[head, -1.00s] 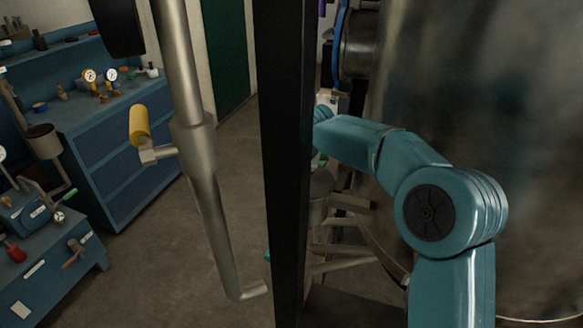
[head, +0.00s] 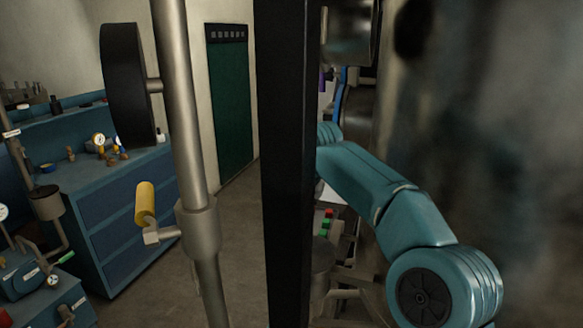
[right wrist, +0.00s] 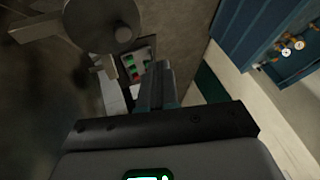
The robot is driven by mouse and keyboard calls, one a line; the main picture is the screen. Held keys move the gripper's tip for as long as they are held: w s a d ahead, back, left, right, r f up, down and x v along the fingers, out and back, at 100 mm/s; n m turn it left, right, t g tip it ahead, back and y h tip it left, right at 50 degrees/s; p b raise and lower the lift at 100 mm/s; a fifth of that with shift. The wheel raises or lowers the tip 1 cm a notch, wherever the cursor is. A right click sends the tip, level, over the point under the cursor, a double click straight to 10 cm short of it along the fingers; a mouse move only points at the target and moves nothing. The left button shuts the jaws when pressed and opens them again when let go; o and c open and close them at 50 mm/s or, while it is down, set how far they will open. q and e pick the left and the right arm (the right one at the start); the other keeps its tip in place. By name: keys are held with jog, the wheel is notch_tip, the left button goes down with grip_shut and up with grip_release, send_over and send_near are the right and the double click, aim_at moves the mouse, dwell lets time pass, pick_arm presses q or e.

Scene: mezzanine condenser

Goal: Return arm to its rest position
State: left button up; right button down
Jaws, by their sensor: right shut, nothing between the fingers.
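My right arm (head: 375,195), teal, enters from the lower right in the head view and reaches up and left. Its far end passes behind a dark upright (head: 285,170), so the right gripper is hidden there. In the right wrist view the right gripper (right wrist: 158,75) shows its fingers together, with nothing between them. The fingers look clear of the surfaces around them. My left gripper is in neither view.
A metal pipe (head: 183,120) with a yellow-handled valve (head: 145,203) stands left of the upright. Blue drawers (head: 120,215) and a green door (head: 230,100) lie beyond. A large, blurred metal surface fills the right. A button box (right wrist: 136,65) sits near the fingers in the wrist view.

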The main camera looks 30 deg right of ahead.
notch_tip(320, 180, up, 8)
jog(key=p, duration=0.3)
